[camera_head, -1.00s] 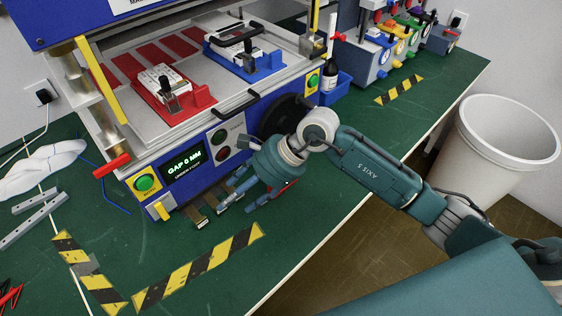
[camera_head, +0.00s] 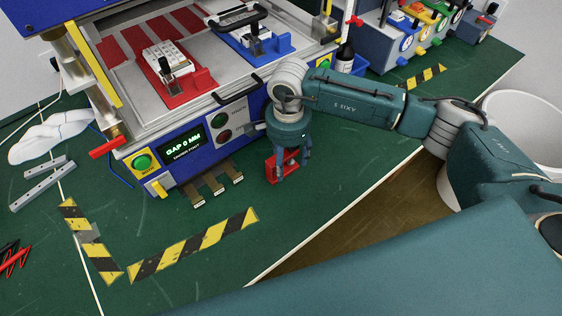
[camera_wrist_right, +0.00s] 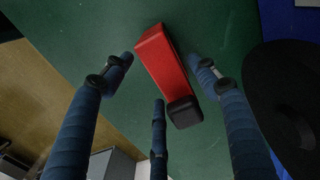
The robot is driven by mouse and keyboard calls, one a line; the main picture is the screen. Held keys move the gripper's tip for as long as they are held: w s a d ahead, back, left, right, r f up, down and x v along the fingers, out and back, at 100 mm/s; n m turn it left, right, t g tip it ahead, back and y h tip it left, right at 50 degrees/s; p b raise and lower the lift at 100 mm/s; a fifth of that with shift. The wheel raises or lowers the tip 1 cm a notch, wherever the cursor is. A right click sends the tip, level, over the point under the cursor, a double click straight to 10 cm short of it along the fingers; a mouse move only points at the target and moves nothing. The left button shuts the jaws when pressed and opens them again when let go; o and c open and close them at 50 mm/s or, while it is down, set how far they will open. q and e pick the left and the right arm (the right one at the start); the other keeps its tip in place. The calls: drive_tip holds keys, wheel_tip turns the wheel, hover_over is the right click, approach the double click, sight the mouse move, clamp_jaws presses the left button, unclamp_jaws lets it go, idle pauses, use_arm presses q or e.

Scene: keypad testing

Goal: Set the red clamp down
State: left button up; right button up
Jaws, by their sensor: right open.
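The red clamp (camera_head: 270,168) is a red block with a black end. It rests on the green bench top in front of the press, partly hidden by my right gripper (camera_head: 284,170), which points down over it. In the right wrist view the clamp (camera_wrist_right: 162,58) lies between the spread blue fingers of my right gripper (camera_wrist_right: 160,75), with gaps to the fingers on both sides. The right gripper is open. My left gripper is not in view.
Several brown metal tabs (camera_head: 215,190) lie to the left. Yellow-black tape (camera_head: 195,245) marks the bench in front. The bench's front edge is near on the right.

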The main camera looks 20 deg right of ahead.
sight(285, 172)
drive_tip(key=f, duration=0.1)
drive_tip(key=f+p, duration=0.1)
drive_tip(key=f, duration=0.2)
drive_tip(key=shift+w+a+f+p, duration=0.25)
drive_tip(key=shift+p, duration=0.05)
drive_tip(key=shift+f, duration=0.25)
drive_tip(key=shift+w, duration=0.1)
clamp_jaws()
